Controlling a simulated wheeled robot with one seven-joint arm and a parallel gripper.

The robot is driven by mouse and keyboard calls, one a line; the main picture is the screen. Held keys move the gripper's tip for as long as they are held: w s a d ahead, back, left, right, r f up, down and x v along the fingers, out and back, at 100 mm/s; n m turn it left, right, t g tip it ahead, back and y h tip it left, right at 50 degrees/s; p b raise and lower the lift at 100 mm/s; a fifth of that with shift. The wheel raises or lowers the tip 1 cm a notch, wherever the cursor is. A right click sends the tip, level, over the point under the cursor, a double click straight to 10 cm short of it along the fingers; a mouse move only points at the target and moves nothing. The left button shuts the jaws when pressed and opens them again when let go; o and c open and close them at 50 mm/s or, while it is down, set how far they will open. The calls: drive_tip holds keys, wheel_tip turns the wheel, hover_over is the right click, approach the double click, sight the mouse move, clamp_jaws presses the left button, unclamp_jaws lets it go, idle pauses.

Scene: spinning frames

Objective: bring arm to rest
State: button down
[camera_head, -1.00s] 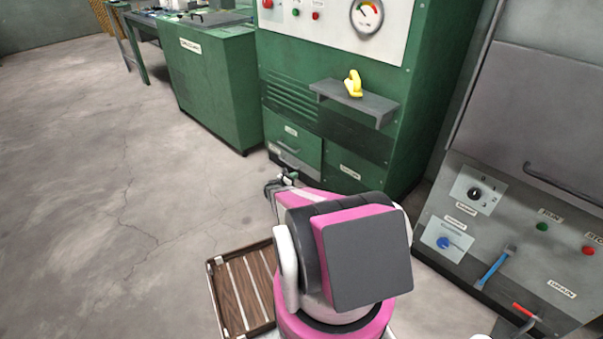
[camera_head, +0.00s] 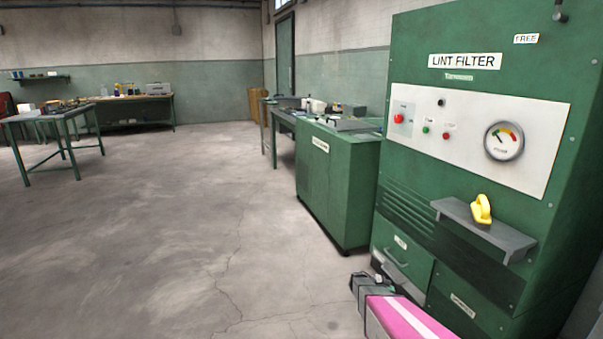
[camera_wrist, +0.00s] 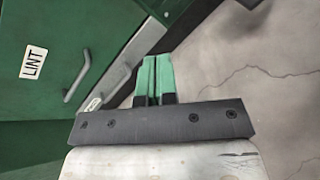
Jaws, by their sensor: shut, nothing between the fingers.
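My gripper (camera_wrist: 153,80) shows in the wrist view with its two green-tipped fingers together and nothing between them. In the head view my gripper (camera_head: 366,280) is at the lower right, low in front of the green lint filter cabinet (camera_head: 560,150). In the wrist view the drawer front (camera_wrist: 40,60) labelled LINT, with its grey handle, is to the left of the fingers. I cannot tell how far the fingers are from the cabinet.
A yellow object (camera_head: 481,209) sits on a grey shelf (camera_head: 500,236) jutting from the cabinet. A lower green cabinet (camera_head: 335,185) stands beyond it. Green-legged tables (camera_head: 65,140) stand at the far left. The concrete floor (camera_head: 170,230) to the left is wide and clear.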

drive_tip(key=s+a+r+m+g+y, duration=0.1)
drive_tip(key=s+a+r+m+y, duration=1.2)
drive_tip(key=s+a+r, duration=0.9)
drive_tip(key=s+r, duration=0.1)
drive_tip(key=s, duration=0.1)
drive_tip(key=shift+s+a+r, duration=0.25)
drive_tip(key=shift+s, duration=0.1)
